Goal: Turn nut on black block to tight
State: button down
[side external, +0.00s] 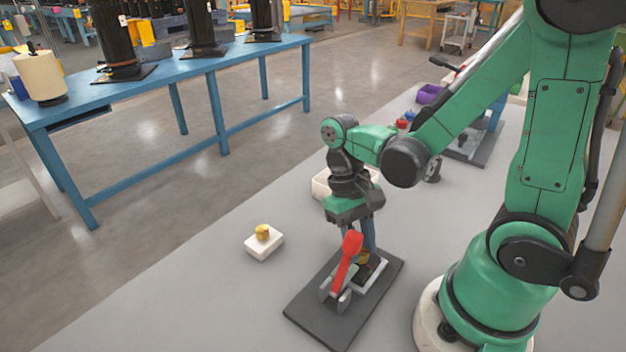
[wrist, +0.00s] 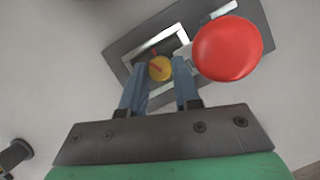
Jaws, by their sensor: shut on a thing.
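A brass-yellow nut (side external: 362,257) is on a black block fixture, whose flat dark plate (side external: 312,314) lies on the grey table. In the wrist view the nut (wrist: 160,70) sits inside a light metal frame, with a small reddish mark or strip across it. My gripper (side external: 367,249) points down over the fixture. Its two blue fingers (wrist: 161,84) are on either side of the nut and shut on it. A red lever handle (side external: 347,262) stands up in front, and in the wrist view its red end (wrist: 227,48) is close beside the right finger. The nut's lower part is hidden.
A white block (side external: 264,246) with another yellow nut (side external: 262,231) is left of the fixture. A white open box (side external: 321,184) is behind my gripper. A purple bin (side external: 431,94) and another fixture are farther back. The table's left front is clear.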

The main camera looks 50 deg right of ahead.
jog(key=shift+m, duration=0.3)
jog(key=shift+s+d+m+t+y, duration=0.1)
jog(key=shift+m+t+y, duration=0.3)
jog(key=shift+m, duration=0.85)
jog(key=shift+m+t+y, duration=0.2)
jog(key=shift+m+y, duration=0.3)
jog(key=shift+m, duration=0.75)
jog(key=c, duration=0.6)
grip_release()
jog(key=shift+v, duration=2.8)
